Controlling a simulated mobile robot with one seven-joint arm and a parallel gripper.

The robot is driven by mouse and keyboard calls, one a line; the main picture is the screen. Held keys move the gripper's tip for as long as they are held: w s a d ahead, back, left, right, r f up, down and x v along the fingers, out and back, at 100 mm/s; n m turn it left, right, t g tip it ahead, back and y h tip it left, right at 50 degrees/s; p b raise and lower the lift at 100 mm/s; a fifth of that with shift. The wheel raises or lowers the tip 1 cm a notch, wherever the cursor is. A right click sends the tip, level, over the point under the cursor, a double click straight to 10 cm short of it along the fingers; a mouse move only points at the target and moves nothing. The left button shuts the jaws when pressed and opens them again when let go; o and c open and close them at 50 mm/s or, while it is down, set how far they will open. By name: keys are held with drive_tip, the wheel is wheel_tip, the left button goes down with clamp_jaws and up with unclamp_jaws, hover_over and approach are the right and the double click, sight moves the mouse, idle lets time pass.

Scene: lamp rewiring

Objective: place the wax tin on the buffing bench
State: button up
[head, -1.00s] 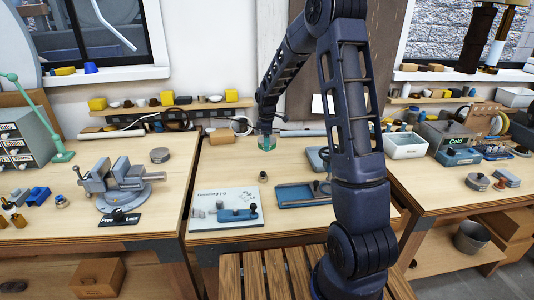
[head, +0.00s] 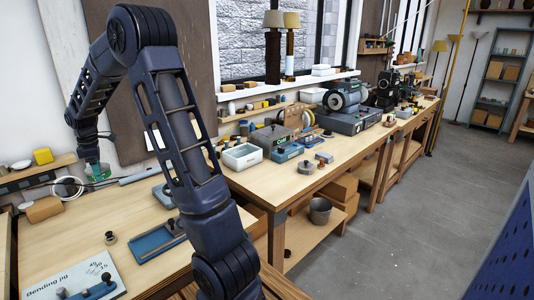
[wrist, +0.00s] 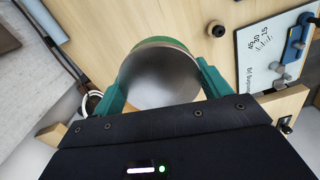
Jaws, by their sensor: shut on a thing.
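The wax tin (wrist: 160,78) is a round tin with a dull grey metal top, seen close up in the wrist view. My gripper (wrist: 158,90) is shut on it, with a green finger on each side. In the head view my gripper (head: 92,172) is at the left, above the back of the bending-jig bench; the tin is too small there to make out clearly. The bench that looks like the buffing bench (head: 262,187) runs along the wall to the right. A two-wheeled machine with a blue-grey base (head: 350,118) stands on it.
A white tray (head: 243,157), a grey box (head: 271,137) and small metal parts (head: 308,167) occupy the near end of that bench. Its front strip is mostly bare. A bending jig board (head: 85,278) and a blue fixture (head: 158,242) lie below my arm. Open floor is at right.

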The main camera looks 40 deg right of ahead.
drive_tip(key=w+d+m, duration=0.2)
drive_tip(key=d, duration=0.8)
drive_tip(key=w+d+m, duration=0.2)
drive_tip(key=d, duration=0.9)
drive_tip(key=m, duration=1.2)
hover_over(269, 171)
wheel_tip(269, 171, down, 19)
drive_tip(key=shift+w+d+r, duration=0.1)
drive_tip(key=shift+w+d, duration=0.05)
drive_tip(key=o, duration=0.8)
drive_tip(key=shift+o, duration=1.3)
